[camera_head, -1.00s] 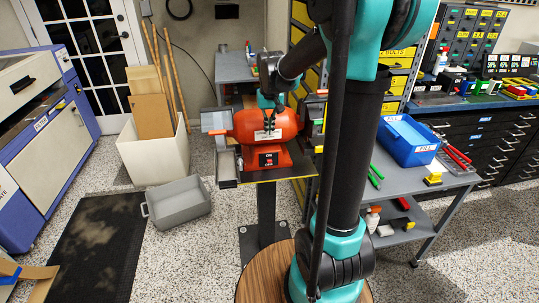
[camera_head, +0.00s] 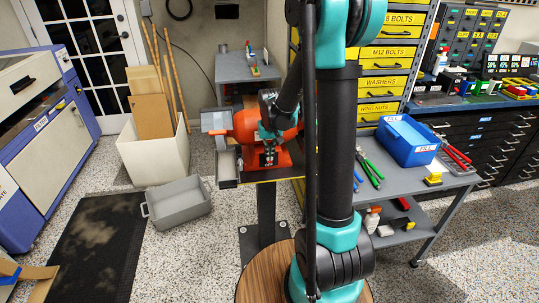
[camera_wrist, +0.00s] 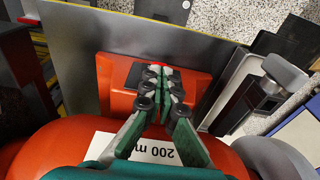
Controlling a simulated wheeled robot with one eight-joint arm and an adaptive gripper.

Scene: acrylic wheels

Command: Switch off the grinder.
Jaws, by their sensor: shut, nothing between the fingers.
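The orange-red bench grinder (camera_head: 247,124) stands on a pedestal plate at the middle left of the head view. In the wrist view its round body (camera_wrist: 60,148) fills the lower part, with a white label reading 200 m (camera_wrist: 152,148). My gripper (camera_head: 269,160) is shut and empty in front of the grinder's base. In the wrist view, my fingertips (camera_wrist: 160,72) meet over the black switch plate (camera_wrist: 131,77) on that base. A small red part shows at the tips. The fingers hide most of the switch, and I cannot tell whether they touch it or its position.
A grey work table (camera_head: 399,172) holds pliers and a blue bin (camera_head: 408,140) to the right. A yellow drawer cabinet (camera_head: 388,82) stands behind my arm. A grey tub (camera_head: 178,203) and a white box of boards (camera_head: 155,152) stand on the floor at the left.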

